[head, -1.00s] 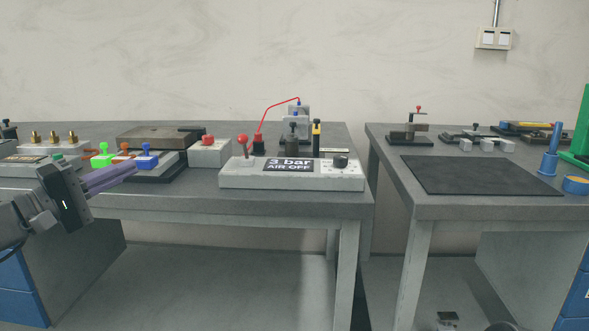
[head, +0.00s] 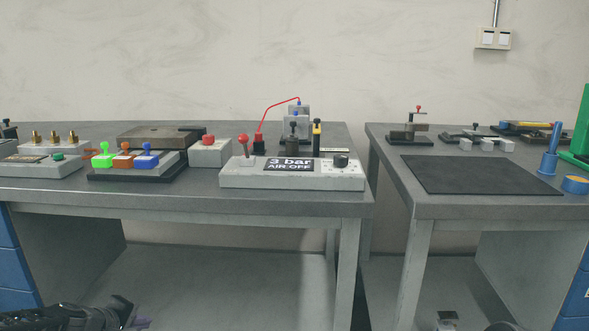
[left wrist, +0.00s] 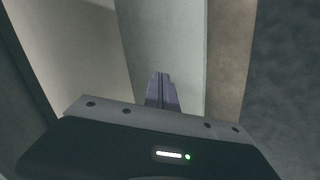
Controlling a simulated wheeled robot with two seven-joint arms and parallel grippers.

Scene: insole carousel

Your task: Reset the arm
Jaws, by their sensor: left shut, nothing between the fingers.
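My left gripper (head: 140,323) is low at the bottom left of the head view, below the front edge of the left bench. I cannot make out my right gripper in any view.
The left bench (head: 290,205) carries a control box (head: 230,178) marked "3 bar AIR OFF", a block with green, orange and blue levers (head: 170,165), and a red-button box (head: 212,154). The right bench (head: 480,207) carries a dark mat (head: 480,175). A gap separates the benches.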

